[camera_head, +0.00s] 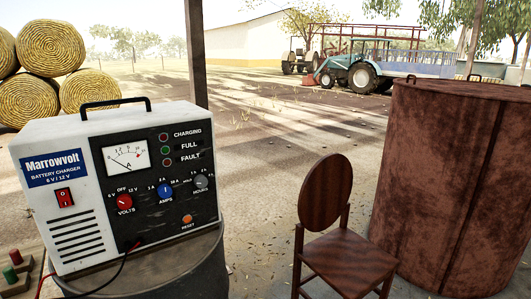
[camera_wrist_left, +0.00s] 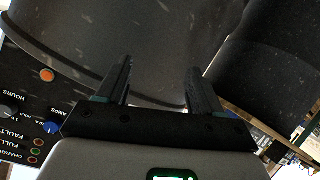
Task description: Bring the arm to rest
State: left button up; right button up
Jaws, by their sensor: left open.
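My left gripper (camera_wrist_left: 158,75) shows only in the left wrist view, with its two dark fingers spread apart and nothing between them. Beyond the fingers is the grey side of a drum or similar rounded surface (camera_wrist_left: 150,25). The charger's dark panel (camera_wrist_left: 25,90) shows upside down at the left of that view, beside the gripper. Neither arm shows in the head view. My right gripper is in neither view.
A white battery charger (camera_head: 70,200) stands on a grey drum (camera_head: 195,275) at the left, with red and black leads in front. A wooden chair (camera_head: 345,260) and a large rusty drum (camera_head: 445,180) stand to the right. Open ground, hay bales (camera_head: 50,48) and a tractor (camera_head: 355,72) lie beyond.

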pick_arm(q)
jog(key=s+d+f+m+g+h+p, duration=0.1)
jog(key=s+d+f+m+g+h, duration=0.3)
jog(key=s+f, duration=0.65)
jog(key=s+d+f+m+g+h, duration=0.2)
jog(key=s+d, duration=0.3)
jog(key=s, duration=0.3)
jog(key=s+d+f+m+g+h, duration=0.3)
jog(key=s+d+g+h, duration=0.1)
jog(key=s, duration=0.3)
jog(key=shift+s+d+f+m+h, duration=0.15)
jog(key=shift+s+d+m+h, duration=0.25)
jog(key=shift+d+h, duration=0.3)
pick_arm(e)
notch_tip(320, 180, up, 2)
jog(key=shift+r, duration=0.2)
pick_arm(q)
jog(key=shift+w+a, duration=0.15)
